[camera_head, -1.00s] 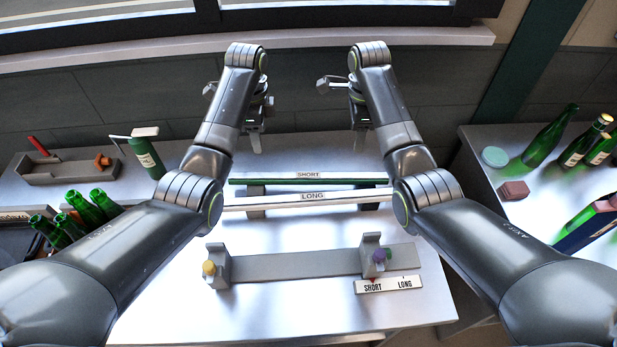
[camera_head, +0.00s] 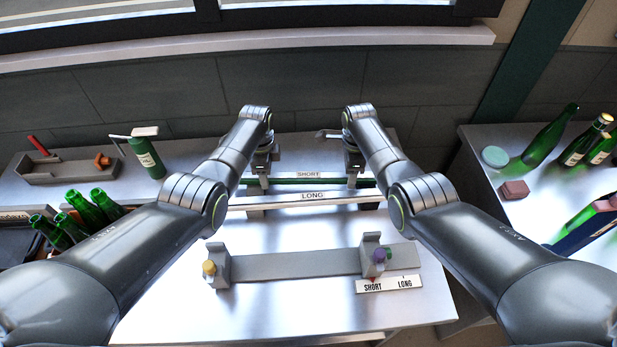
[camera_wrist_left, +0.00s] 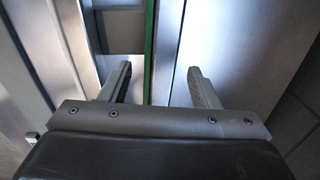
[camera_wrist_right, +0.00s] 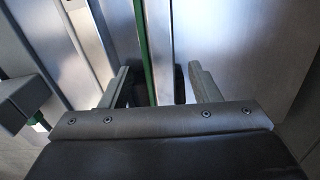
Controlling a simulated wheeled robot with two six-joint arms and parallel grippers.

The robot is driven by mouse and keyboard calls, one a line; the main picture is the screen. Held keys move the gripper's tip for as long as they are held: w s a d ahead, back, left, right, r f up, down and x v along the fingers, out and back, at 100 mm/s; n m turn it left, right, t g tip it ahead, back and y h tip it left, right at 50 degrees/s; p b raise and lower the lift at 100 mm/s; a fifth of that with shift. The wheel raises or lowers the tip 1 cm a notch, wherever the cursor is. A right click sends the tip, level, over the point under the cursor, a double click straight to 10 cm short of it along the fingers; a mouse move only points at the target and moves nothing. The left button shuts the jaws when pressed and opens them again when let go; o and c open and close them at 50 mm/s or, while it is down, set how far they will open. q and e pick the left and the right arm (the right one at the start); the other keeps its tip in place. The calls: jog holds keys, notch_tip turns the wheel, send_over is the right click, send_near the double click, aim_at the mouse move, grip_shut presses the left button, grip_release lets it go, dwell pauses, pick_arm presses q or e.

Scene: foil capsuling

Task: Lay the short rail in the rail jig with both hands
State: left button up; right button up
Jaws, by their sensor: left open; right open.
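The short rail (camera_head: 308,182), dark green with a SHORT label, lies across the back of the table behind the silver long rail (camera_head: 290,202). My left gripper (camera_head: 264,178) is open at the short rail's left part; in the left wrist view the rail's green edge (camera_wrist_left: 150,45) passes between the fingers. My right gripper (camera_head: 352,175) is open at its right part; in the right wrist view the green edge (camera_wrist_right: 143,50) also runs between the fingers, nearer the left one. The rail jig (camera_head: 295,265) stands in front, empty, with a yellow knob (camera_head: 209,268) and a purple knob (camera_head: 379,255).
A SHORT/LONG sign (camera_head: 389,284) sits at the jig's right end. Green bottles (camera_head: 85,212) and a green canister (camera_head: 147,155) are at left. A side table (camera_head: 480,195) with bottles is at right. The table between long rail and jig is clear.

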pick_arm(q)
jog(key=shift+f, duration=0.5)
pick_arm(e)
jog(key=shift+f, duration=0.55)
pick_arm(q)
grip_shut()
pick_arm(e)
grip_shut()
jog(key=shift+r, duration=0.1)
